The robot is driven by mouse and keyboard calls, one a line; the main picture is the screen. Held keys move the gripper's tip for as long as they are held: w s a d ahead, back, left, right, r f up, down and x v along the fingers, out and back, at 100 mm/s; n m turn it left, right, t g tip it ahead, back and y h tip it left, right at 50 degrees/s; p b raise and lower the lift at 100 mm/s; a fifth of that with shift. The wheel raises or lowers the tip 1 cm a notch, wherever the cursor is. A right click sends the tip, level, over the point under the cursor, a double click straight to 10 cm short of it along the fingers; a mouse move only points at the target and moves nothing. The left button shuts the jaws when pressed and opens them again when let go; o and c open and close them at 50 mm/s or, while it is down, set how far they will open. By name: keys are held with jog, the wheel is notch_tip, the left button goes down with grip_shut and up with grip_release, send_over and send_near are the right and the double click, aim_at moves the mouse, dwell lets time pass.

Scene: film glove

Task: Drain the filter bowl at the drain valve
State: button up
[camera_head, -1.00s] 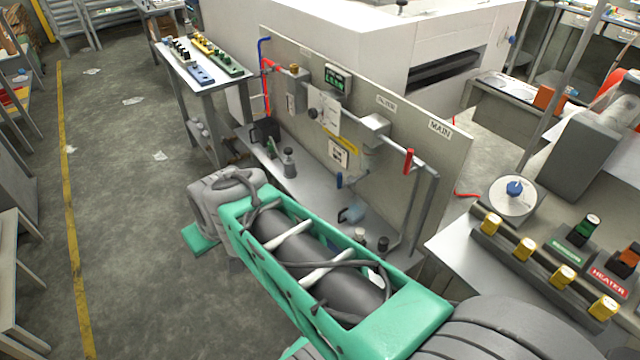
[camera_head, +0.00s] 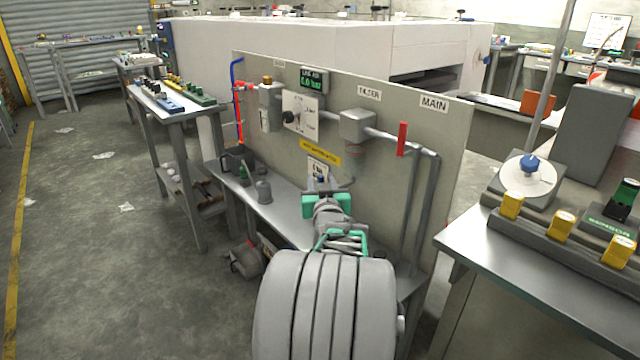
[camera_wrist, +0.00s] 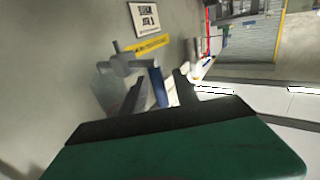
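The filter housing (camera_head: 357,124) is a grey block on the panel pipe under the "FILTER" label. Its bowl (camera_head: 354,149) hangs below it; in the wrist view a see-through bowl (camera_wrist: 106,90) shows at the left. A small blue handle (camera_wrist: 158,87), apparently the drain valve's, stands between the fingers of my gripper (camera_wrist: 160,93) in the wrist view. The fingers are open on both sides of it, with gaps visible; contact cannot be told. In the head view my gripper (camera_head: 322,184) is small, in front of the panel below the yellow label, partly hidden by my arm.
The grey panel (camera_head: 448,135) stands behind a narrow metal bench (camera_head: 292,222) bearing a grey canister (camera_head: 264,191) and a dark container (camera_head: 236,159). A red lever (camera_head: 402,139) sticks out right of the filter. A control table (camera_head: 500,262) stands at the right. Open floor lies at the left.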

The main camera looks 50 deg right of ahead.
jog(key=shift+x, duration=0.8)
jog(key=shift+c, duration=0.4)
grip_shut()
